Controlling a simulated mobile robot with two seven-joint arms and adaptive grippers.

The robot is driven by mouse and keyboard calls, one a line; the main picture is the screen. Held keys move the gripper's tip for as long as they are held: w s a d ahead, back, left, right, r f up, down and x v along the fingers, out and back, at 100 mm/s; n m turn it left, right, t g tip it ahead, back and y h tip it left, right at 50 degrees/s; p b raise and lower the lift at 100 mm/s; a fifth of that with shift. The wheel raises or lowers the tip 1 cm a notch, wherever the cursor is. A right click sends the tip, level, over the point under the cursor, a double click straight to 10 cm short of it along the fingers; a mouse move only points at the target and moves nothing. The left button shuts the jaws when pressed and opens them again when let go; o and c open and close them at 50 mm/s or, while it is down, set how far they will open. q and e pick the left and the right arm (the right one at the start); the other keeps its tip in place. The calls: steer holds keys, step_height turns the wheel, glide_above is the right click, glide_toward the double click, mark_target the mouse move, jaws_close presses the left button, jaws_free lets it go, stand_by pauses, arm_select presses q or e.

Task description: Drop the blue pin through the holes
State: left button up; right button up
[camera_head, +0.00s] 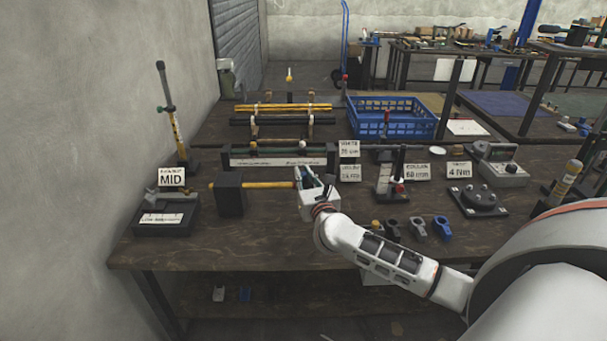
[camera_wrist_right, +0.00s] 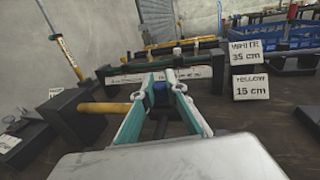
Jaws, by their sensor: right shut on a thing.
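My right gripper (camera_head: 311,177) is above the middle of the bench, its arm coming in from the right. A yellow rod (camera_head: 268,185) sticks out level from a black block (camera_head: 229,194) and ends beside the gripper; the rod also shows in the right wrist view (camera_wrist_right: 103,107), running up to the left finger. I cannot make out the holes. My left gripper is not in view.
A black rack with a rod (camera_head: 278,162) stands behind the gripper. Signs reading white 35 cm (camera_head: 348,149) and yellow 15 cm (camera_head: 349,173) are to its right. A blue crate (camera_head: 392,124) is farther back. Several small clamp-like parts (camera_head: 417,227) lie to the right.

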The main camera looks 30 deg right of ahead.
steer(key=shift+f, duration=0.25)
steer(key=o, duration=0.8)
steer(key=shift+o, duration=0.2)
steer(key=shift+r, duration=0.1)
steer(key=v, duration=1.2)
